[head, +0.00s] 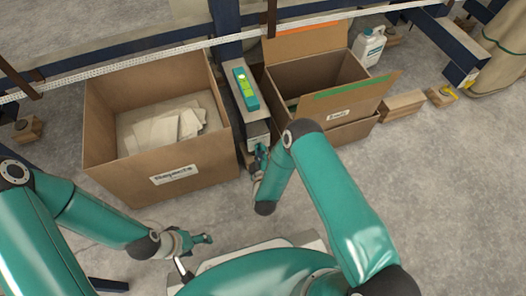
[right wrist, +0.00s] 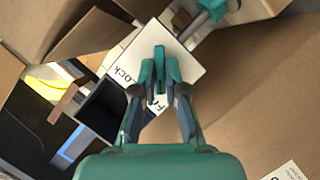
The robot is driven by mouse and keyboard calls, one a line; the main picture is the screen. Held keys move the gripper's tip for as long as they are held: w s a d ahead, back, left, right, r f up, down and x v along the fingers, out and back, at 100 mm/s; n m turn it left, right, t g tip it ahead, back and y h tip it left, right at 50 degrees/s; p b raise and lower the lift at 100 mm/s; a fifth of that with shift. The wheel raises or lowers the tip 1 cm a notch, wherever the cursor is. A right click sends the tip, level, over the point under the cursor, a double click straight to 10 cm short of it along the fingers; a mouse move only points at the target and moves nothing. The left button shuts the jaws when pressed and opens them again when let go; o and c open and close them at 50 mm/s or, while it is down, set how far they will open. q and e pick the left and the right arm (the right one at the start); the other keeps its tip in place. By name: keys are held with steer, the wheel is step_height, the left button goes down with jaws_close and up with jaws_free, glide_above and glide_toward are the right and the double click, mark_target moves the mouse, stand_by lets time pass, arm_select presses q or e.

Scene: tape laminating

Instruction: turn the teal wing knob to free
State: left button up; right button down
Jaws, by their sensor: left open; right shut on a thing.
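The teal wing knob (right wrist: 160,62) stands on a white plate (right wrist: 186,72) in the right wrist view. Its wing points along the view's vertical. The plate reads "Lock" at the left and a partly hidden word starting "Fr" below the knob. My right gripper (right wrist: 160,82) is shut on the knob, one finger on each side. In the head view my right gripper (head: 259,160) is at the front end of a grey unit between two boxes, and the knob is hard to make out. My left gripper (head: 203,239) is open and empty, low at the left, well apart from the unit.
A cardboard box labelled "Rejects" (head: 205,170) with papers stands left of the unit. Another open box (head: 330,100) stands close on the right. A teal device (head: 245,88) with a lit display tops the unit.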

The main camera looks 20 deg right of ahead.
steer(key=shift+f, duration=0.1)
steer(key=c, duration=1.3)
jaws_free()
steer(key=shift+o, duration=0.4)
steer(key=v, duration=1.2)
steer(key=shift+d, duration=0.1)
